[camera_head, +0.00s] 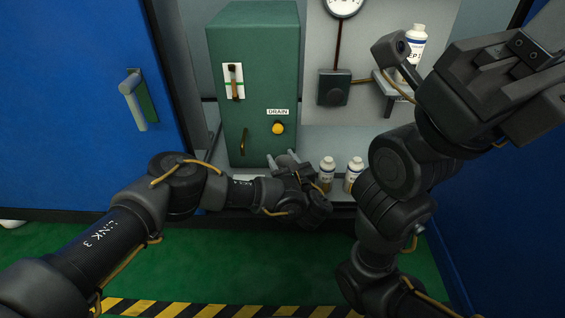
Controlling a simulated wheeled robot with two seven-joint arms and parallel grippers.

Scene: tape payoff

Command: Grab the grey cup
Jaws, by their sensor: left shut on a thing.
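My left gripper (282,161) reaches in from the left to the shelf in front of the green cabinet. Its fingers point toward the cabinet and are shut on a small grey thing, which looks like the grey cup (285,160). The cup is mostly hidden by the fingers and wrist, so I cannot tell whether it rests on the shelf. My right gripper (512,85) is raised at the upper right, away from the shelf; its jaw opening cannot be made out.
Two small labelled bottles, one (327,170) and another (354,172), stand right of my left gripper. The green cabinet (255,65) has a yellow drain knob (278,128). A white bottle (415,45) stands on a small bracket shelf (388,88). A blue door (75,100) is at left.

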